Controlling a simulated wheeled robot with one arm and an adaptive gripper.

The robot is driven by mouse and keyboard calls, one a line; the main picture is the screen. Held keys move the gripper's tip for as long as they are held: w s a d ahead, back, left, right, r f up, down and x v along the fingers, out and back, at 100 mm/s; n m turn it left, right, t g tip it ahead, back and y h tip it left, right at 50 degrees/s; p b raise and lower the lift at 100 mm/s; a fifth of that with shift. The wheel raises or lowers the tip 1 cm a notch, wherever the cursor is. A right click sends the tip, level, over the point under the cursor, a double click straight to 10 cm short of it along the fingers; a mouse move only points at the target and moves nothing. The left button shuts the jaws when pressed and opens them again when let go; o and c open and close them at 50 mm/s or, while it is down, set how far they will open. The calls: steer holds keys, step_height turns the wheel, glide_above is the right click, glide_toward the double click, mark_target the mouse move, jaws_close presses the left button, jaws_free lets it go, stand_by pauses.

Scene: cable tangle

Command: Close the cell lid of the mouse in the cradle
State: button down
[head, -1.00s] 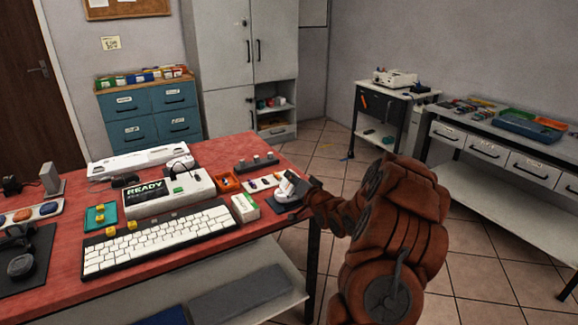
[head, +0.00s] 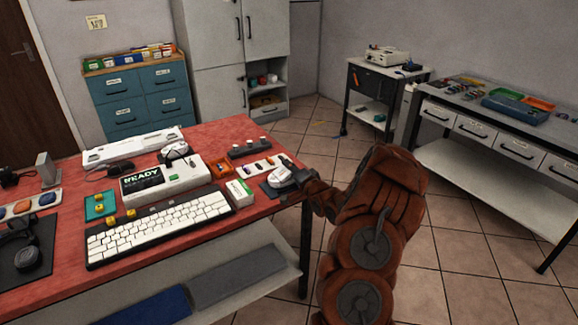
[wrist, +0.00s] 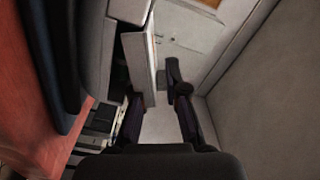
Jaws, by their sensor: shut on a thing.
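The white mouse (head: 281,177) is at the right end of the red bench in the head view, above a dark base (head: 272,191) that looks like the cradle. My gripper (head: 299,175) is at the mouse's right side and covers part of it. In the wrist view my gripper (wrist: 158,103) shows two dark fingers with a gap between them; what they grip is not clear there. The cell lid cannot be told apart from the mouse, and its angle is hidden.
A green-and-white box (head: 239,193) and white keyboard (head: 160,227) lie left of the cradle. A READY unit (head: 165,184), an orange tray (head: 220,171) and a dark block with knobs (head: 249,149) stand behind. The bench's right edge is close; open floor lies beyond.

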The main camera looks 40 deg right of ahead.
steer(key=c, duration=1.2)
jaws_free()
steer(key=shift+c, duration=0.2)
